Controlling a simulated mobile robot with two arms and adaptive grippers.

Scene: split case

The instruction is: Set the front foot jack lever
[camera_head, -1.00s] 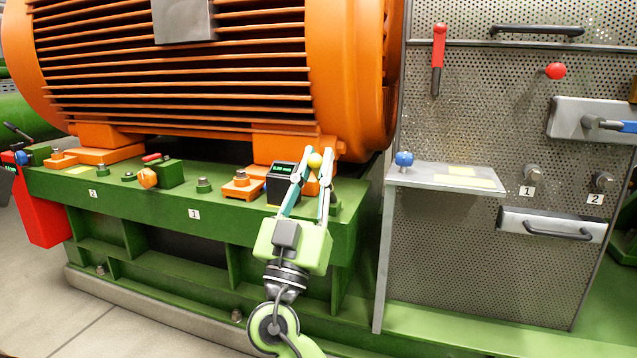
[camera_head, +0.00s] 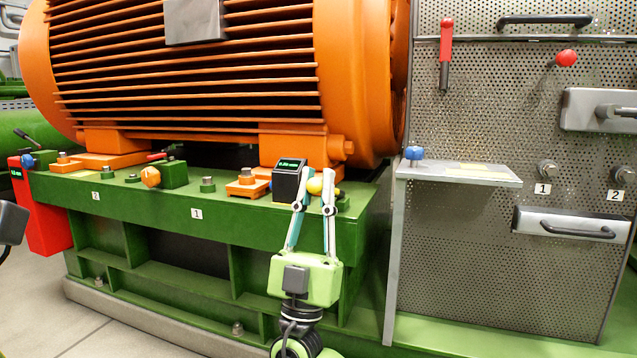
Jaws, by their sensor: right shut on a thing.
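A yellow ball knob (camera_head: 314,186), which looks like the end of a lever, sits at the right end of the green base frame, below the orange motor's near foot (camera_head: 292,146). My right gripper (camera_head: 315,190) comes up from below and is shut on this knob, one finger on each side. The rest of the lever and any jack body are hidden behind the fingers. A black gauge box (camera_head: 287,186) with a small green display stands just left of the fingers. My left gripper's fingers are not in view.
Bolts, an orange knob (camera_head: 151,177) and a green block (camera_head: 174,174) line the green base frame (camera_head: 140,205). A grey shelf (camera_head: 460,174) with a blue knob stands at right, before a perforated panel (camera_head: 470,260) with handles.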

